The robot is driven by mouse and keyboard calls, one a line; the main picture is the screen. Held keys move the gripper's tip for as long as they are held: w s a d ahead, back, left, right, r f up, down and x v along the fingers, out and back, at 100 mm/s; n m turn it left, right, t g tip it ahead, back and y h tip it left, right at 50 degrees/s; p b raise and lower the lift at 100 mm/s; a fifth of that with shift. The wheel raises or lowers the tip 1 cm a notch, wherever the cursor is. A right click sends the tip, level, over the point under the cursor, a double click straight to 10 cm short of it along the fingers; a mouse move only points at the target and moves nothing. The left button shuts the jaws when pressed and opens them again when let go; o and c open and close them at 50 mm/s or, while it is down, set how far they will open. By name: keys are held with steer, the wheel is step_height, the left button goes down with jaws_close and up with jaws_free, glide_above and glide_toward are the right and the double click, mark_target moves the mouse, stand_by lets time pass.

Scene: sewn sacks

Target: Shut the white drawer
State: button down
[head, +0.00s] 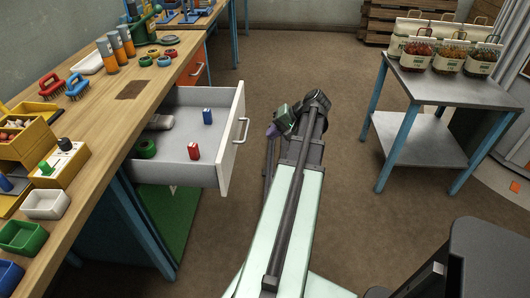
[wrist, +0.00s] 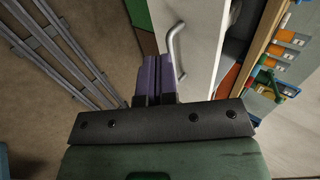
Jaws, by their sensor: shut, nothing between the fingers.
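The white drawer (head: 232,150) stands pulled open from the workbench, with its metal handle (head: 241,130) on the front panel. Inside lie a red box (head: 193,151), a blue box (head: 208,117), a green ring (head: 147,149) and a grey item (head: 159,122). My gripper (head: 271,131) is just right of the drawer front, outside it. In the wrist view its purple fingers (wrist: 152,62) are shut and empty, close beside the white front panel (wrist: 202,50) and handle (wrist: 175,50). I cannot tell whether they touch it.
The wooden workbench (head: 130,90) on the left carries tools, bins and spools. An orange drawer front (head: 192,68) is beyond the white drawer. A grey side table (head: 440,83) with several filled bags stands at right. Brown floor (head: 310,55) is free between.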

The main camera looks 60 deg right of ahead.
steer(key=b, duration=0.7)
glide_toward(231, 150)
steer(key=shift+d+x, duration=0.2)
steer(key=shift+x, duration=3.2)
steer(key=shift+f, duration=0.15)
